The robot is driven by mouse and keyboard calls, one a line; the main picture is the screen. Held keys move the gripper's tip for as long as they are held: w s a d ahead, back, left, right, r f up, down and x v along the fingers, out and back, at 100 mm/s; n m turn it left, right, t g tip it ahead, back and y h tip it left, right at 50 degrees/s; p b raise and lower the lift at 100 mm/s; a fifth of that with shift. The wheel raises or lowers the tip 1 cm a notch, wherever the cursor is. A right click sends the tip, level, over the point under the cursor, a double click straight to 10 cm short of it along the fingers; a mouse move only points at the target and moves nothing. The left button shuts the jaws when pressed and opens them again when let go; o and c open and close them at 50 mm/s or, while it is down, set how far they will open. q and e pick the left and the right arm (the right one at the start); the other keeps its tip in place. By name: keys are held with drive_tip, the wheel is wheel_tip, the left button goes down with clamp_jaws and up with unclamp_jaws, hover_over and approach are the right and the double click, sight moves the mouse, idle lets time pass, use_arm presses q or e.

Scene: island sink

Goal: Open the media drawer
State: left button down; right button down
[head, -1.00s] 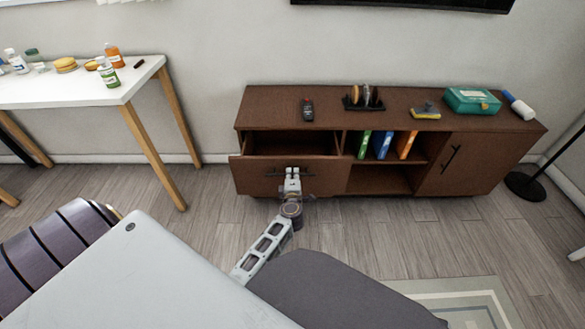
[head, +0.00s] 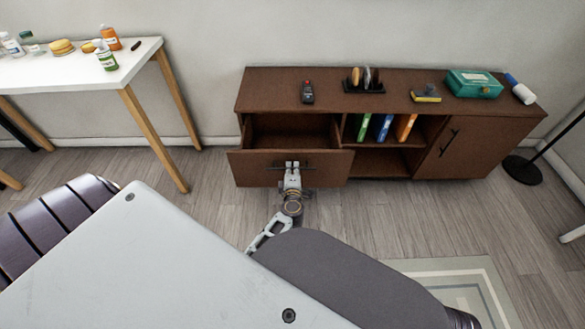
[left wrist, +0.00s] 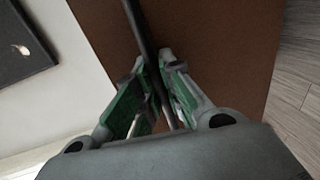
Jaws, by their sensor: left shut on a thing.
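The media drawer (head: 247,171) is at the left of the brown cabinet, pulled partly out, and its inside (head: 285,135) shows as a dark gap that looks empty. My left gripper (head: 292,165) is at the middle of the drawer front, shut on the dark bar handle (head: 270,166). In the left wrist view the two green-padded fingers (left wrist: 155,95) close around the handle bar (left wrist: 137,25), with the brown drawer front (left wrist: 225,50) behind. My right gripper is not in view.
The brown cabinet (head: 410,82) carries a remote (head: 308,92), a black rack (head: 363,87), a teal box (head: 474,84) and a white bottle. Books stand in its open shelf. A white table (head: 125,68) with bottles stands left. Bare floor (head: 205,215) lies before the cabinet.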

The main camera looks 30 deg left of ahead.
use_arm(q)
drive_tip(key=c, duration=1.5)
unclamp_jaws()
drive_tip(key=shift+c, duration=0.2)
drive_tip(key=v, duration=0.8)
drive_tip(key=shift+d+f, duration=0.2)
drive_tip(key=shift+s, duration=0.1)
drive_tip(key=shift+f, duration=0.1)
drive_tip(key=r+x, duration=0.1)
drive_tip(key=x, duration=0.6)
